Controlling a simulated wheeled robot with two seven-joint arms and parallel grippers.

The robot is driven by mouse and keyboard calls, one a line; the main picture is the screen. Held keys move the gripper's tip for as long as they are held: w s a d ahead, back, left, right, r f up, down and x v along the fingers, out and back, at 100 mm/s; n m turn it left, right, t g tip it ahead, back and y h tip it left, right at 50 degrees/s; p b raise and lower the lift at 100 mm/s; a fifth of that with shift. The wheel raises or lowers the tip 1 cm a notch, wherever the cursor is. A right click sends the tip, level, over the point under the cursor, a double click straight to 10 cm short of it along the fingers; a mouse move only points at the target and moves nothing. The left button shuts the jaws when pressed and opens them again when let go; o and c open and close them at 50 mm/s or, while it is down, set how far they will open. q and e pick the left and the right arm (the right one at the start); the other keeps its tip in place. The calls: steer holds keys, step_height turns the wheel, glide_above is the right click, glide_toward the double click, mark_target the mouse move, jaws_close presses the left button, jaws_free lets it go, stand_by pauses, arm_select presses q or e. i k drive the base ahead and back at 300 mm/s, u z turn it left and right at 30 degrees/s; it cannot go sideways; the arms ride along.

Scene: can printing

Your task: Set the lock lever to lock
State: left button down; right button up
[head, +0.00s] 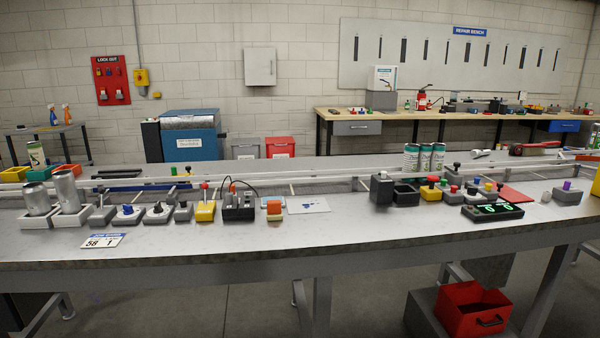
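Several small control boxes stand in a row along the front of the long grey bench (350,240). A yellow box with an upright, red-tipped lever (205,209) stands left of the middle. A dark box with upright switches (238,208) is just right of the yellow one. No lock label is readable, so I cannot tell which is the lock lever or how it is set. Neither gripper shows in this view.
Two silver cans (66,190) stand in white holders at the left. More button boxes (430,190) and a black panel with green digits (492,212) crowd the right. A white card (307,205) lies mid-bench. The bench's front strip is mostly clear.

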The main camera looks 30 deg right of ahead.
mark_target(204, 186)
steer(key=z, duration=0.8)
steer(key=i, duration=0.9)
steer(key=z, duration=0.5)
